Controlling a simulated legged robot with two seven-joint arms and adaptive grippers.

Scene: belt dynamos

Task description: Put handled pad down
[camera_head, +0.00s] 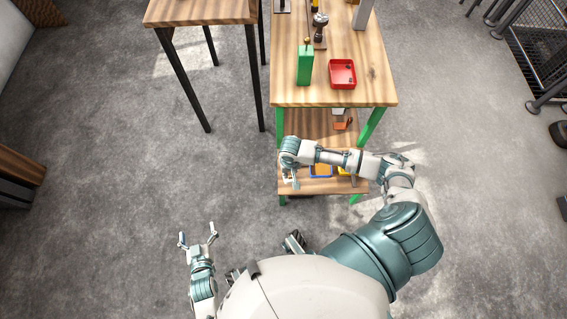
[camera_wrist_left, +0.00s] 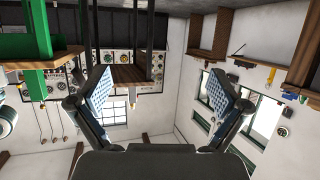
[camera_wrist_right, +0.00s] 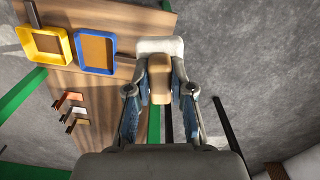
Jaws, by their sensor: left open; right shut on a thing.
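The handled pad shows in the right wrist view as a white pad (camera_wrist_right: 160,46) with a tan wooden handle (camera_wrist_right: 159,80). My right gripper (camera_wrist_right: 160,92) is shut on it, its fingers on both sides of the handle. In the head view my right gripper (camera_head: 291,180) is at the left end of the lower wooden shelf (camera_head: 318,187) of the green-legged bench, and the pad is too small there to make out clearly. I cannot tell whether the pad touches the shelf. My left gripper (camera_head: 198,238) is open and empty over the floor, away from the bench.
A blue tray (camera_wrist_right: 79,70) and a yellow tray (camera_wrist_right: 25,62) stand on the lower shelf. Small bracket-like pieces (camera_wrist_right: 67,98) are nearby. The bench top (camera_head: 290,95) holds a green can (camera_head: 305,66) and a red tray (camera_head: 333,85). Green legs (camera_head: 370,125) frame the shelf.

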